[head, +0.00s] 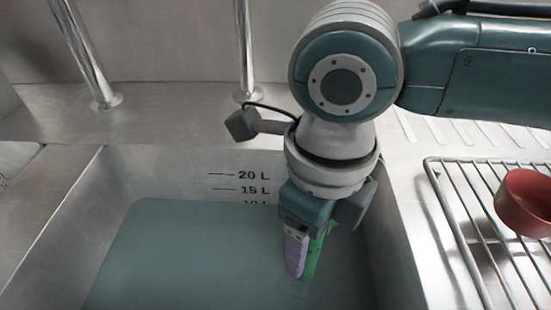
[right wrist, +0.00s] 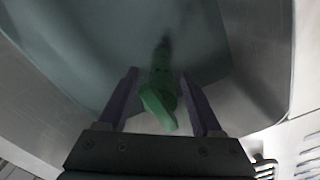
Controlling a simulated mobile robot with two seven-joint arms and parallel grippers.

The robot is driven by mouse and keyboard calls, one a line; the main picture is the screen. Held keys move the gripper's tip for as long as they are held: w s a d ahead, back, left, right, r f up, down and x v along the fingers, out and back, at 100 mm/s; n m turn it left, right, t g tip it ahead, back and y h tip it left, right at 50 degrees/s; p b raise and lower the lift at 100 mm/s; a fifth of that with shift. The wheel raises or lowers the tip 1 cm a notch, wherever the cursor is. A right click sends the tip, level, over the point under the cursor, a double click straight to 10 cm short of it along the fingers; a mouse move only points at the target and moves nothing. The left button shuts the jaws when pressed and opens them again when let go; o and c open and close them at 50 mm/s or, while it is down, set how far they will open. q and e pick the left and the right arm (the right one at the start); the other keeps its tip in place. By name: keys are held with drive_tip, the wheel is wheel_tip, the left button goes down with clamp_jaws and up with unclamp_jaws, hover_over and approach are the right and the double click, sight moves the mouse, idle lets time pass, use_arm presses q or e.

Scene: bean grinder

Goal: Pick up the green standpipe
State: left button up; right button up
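The green standpipe (head: 314,255) is in the sink at its right side, partly hidden behind my right gripper (head: 302,262). In the right wrist view the standpipe (right wrist: 160,92) lies between the two purple fingers of my right gripper (right wrist: 158,76), its wider near end toward the palm. The fingers are spread on either side of it. A gap shows on the left; on the right the finger is very close, and I cannot tell whether it touches. The standpipe's far end fades into the murky water. My left gripper is in neither view.
The steel sink (head: 52,245) holds grey-green water, with litre marks on its back wall. Its right wall is close to my right gripper. A wire rack (head: 447,200) with a red bowl (head: 524,203) stands to the right. Metal posts (head: 84,50) rise behind the sink.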

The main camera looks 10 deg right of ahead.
clamp_jaws()
idle(0.3)
idle(0.9)
